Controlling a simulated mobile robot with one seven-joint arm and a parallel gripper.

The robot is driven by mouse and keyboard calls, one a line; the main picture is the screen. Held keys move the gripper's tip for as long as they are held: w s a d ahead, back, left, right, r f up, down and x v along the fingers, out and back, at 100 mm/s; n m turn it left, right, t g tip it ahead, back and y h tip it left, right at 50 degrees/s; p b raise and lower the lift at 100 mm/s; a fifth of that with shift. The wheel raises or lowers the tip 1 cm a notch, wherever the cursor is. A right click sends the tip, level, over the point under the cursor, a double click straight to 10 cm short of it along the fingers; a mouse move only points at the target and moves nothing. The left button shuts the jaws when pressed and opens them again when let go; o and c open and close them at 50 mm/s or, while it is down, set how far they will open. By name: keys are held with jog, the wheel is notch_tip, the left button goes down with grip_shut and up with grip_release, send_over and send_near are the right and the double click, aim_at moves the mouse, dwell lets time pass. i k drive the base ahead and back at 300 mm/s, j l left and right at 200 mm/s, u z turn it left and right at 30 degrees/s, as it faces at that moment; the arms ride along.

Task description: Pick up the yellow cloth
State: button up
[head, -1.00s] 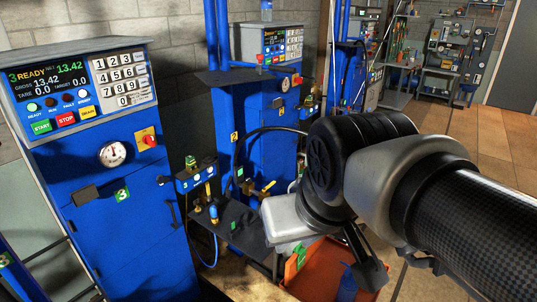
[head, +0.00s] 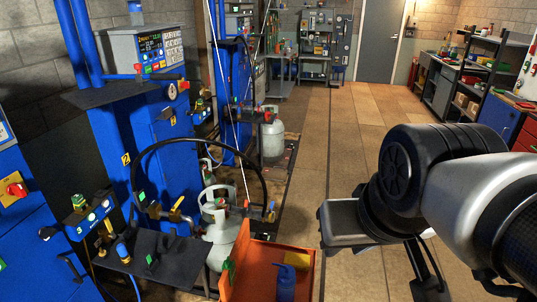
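A small yellow item (head: 297,260), which looks like the yellow cloth, lies on the orange tray or cart (head: 262,256) at the bottom centre of the head view. A blue bottle (head: 286,284) stands just in front of it. My gripper (head: 426,284) is at the lower right, to the right of the cart and apart from the yellow item. Only a dark finger-like part of it shows clearly, so its opening is not visible. I see nothing held in it.
Blue filling scales (head: 160,130) line the left, with hoses and valves. White gas cylinders (head: 222,235) stand behind the cart; another cylinder (head: 272,138) is farther back. Shelves and a workbench (head: 440,85) stand at the right. The tiled floor (head: 345,130) in the middle is open.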

aim_at(300, 262)
jog(key=u, duration=1.95)
jog(key=z, duration=1.6)
jog(key=i+l+z, duration=0.25)
jog(key=i+l+u, duration=0.15)
jog(key=l, duration=0.2)
jog(key=i+l+u, duration=0.15)
jog(key=l, duration=0.25)
jog(key=i+l+u, duration=0.15)
jog(key=l, duration=0.25)
jog(key=i+l+u, duration=0.15)
jog(key=l, duration=0.25)
jog(key=l+u, duration=0.15)
jog(key=l, duration=0.3)
